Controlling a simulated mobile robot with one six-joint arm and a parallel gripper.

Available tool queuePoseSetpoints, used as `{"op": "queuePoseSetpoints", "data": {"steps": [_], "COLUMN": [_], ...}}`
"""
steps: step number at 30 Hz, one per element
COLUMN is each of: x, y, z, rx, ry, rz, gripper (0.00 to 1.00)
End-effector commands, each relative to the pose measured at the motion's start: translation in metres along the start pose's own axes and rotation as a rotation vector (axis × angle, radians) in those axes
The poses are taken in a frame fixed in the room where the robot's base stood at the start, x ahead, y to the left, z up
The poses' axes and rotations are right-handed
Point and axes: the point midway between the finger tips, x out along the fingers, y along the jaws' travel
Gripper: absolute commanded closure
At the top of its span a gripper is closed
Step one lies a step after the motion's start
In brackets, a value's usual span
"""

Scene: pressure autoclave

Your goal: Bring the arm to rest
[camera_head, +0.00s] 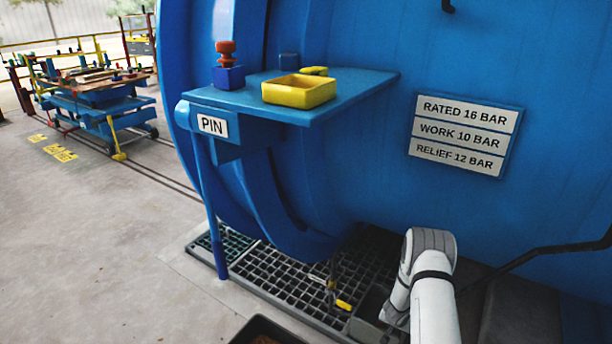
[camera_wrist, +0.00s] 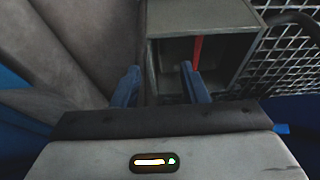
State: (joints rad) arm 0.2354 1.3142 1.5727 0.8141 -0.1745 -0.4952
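My white arm is at the lower right of the head view, bent at a grey joint, low in front of the blue vessel. My gripper is not clearly visible in the head view. In the wrist view my gripper (camera_wrist: 159,84) shows two blue fingers, spread apart with nothing held between them. Beyond the fingertips is a grey open-fronted box (camera_wrist: 240,50) with a red strip (camera_wrist: 197,52) inside. I cannot tell whether the fingers touch the box.
The blue vessel (camera_head: 480,60) carries a pressure plate (camera_head: 464,134). A blue shelf (camera_head: 350,88) holds a yellow tray (camera_head: 299,91) and a red-topped blue block (camera_head: 228,75). Below are a floor grating (camera_head: 285,280) and a dark tray (camera_head: 240,335). A blue cart (camera_head: 100,105) stands far left; open floor (camera_head: 90,240) lies between.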

Motion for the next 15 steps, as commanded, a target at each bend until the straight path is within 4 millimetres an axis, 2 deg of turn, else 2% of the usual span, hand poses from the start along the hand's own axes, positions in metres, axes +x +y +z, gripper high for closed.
{"op": "queuePoseSetpoints", "data": {"steps": [2,3,8,15], "x": [-0.003,-0.014,-0.044,-0.104], "y": [0.000,-0.003,-0.012,-0.032], "z": [-0.003,-0.010,-0.026,-0.051], "rx": [0.001,-0.002,-0.014,-0.043], "ry": [0.001,0.005,0.001,-0.005], "rz": [-0.001,-0.011,-0.040,-0.095], "gripper": [0.60,0.60,0.60,0.60]}}
